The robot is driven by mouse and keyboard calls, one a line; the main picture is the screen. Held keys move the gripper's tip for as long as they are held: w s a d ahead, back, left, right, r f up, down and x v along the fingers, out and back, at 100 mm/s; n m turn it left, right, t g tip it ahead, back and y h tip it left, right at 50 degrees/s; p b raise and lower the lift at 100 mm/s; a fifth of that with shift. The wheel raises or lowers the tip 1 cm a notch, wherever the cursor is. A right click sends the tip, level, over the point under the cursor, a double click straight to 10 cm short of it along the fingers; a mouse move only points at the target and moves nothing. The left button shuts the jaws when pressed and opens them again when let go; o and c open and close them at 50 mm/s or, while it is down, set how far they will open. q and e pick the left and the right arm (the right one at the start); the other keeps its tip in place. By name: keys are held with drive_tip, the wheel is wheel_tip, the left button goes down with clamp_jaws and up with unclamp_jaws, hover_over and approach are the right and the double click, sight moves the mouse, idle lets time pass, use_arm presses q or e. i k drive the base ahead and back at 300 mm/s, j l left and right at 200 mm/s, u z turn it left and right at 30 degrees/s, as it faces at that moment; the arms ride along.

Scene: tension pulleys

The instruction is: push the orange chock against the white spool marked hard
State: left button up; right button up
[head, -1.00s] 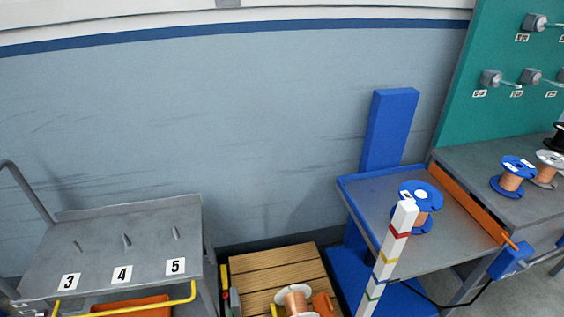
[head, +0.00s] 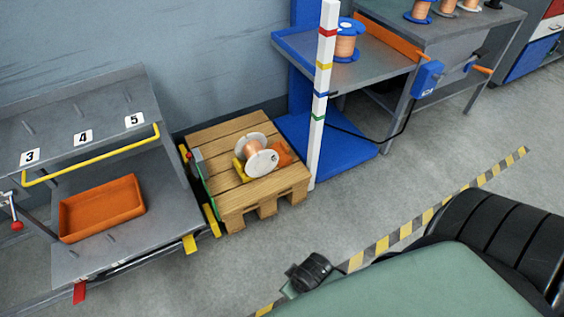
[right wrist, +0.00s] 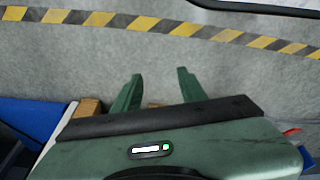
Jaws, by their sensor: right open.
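The white spool (head: 262,162) wound with copper wire lies on its side on the wooden pallet (head: 215,150). Marks on its white flange are too small to read. The orange chock (head: 284,152) is at its right side, partly hidden behind the flange; I cannot tell whether they touch. A yellow chock (head: 239,169) is at the spool's left. My right gripper (right wrist: 158,88) is open and empty above the grey floor in the right wrist view. My green and black arm fills the lower right of the head view, well apart from the pallet. My left gripper is not in view.
A grey cart (head: 70,108) with an orange tray (head: 102,207) stands left of the pallet. A white banded post (head: 317,130) and blue base (head: 345,150) stand at its right. The floor (head: 260,245) in front is clear, with a striped line (head: 405,232).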

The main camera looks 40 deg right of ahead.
sight(284, 160)
drive_tip(key=z, duration=0.25)
drive_tip(key=i+l+z, duration=0.1)
drive_tip(key=l+z, duration=0.25)
drive_tip(key=i+l+z, duration=0.2)
drive_tip(key=z, duration=0.15)
drive_tip(key=i+l+z, duration=0.15)
drive_tip(key=l+z, duration=0.15)
